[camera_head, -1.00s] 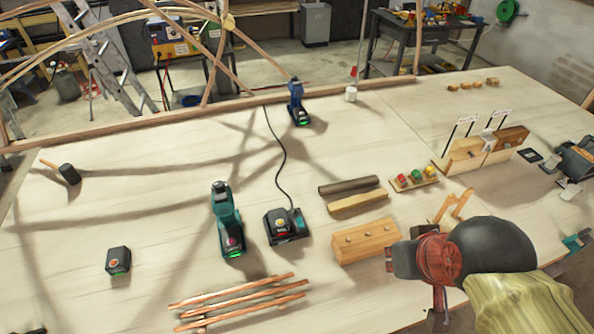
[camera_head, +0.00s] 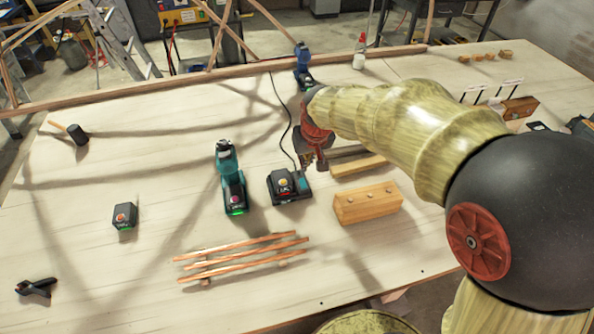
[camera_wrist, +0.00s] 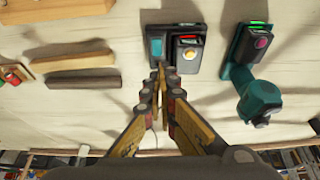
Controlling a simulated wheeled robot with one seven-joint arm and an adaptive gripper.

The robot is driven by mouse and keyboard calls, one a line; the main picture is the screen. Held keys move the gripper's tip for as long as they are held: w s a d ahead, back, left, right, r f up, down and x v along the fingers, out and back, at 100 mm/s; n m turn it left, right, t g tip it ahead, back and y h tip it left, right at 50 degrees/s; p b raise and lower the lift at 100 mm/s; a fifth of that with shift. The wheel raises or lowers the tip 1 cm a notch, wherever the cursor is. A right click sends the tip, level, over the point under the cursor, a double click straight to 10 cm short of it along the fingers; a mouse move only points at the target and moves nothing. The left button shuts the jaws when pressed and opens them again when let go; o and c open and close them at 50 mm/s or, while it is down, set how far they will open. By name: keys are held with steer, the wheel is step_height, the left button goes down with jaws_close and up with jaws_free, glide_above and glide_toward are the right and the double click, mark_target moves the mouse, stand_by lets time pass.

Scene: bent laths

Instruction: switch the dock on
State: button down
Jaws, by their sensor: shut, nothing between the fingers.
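The black dock (camera_head: 283,197) sits on the workbench with a cable running back from it. A dark battery with a round orange-yellow button is seated in it, and a teal part lies beside the battery. In the wrist view the dock (camera_wrist: 178,68) is just ahead of my fingertips, with the teal part nearest them and a small red strip on the battery. My gripper (camera_head: 308,170) is shut and empty, pointing down at the dock's back edge by the teal part. It also shows in the wrist view (camera_wrist: 161,70). I cannot tell whether it touches.
A teal drill (camera_head: 229,180) with a green light stands left of the dock. Wooden bars (camera_head: 358,167) and a drilled block (camera_head: 366,204) lie to the right. Copper-coloured laths (camera_head: 240,258) lie in front. A blue tool (camera_head: 302,65) stands behind. A separate battery (camera_head: 124,216) lies left.

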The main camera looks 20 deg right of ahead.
mark_target(300, 180)
steer(key=b+x, duration=0.3)
steer(key=x, duration=1)
steer(key=shift+r, duration=0.1)
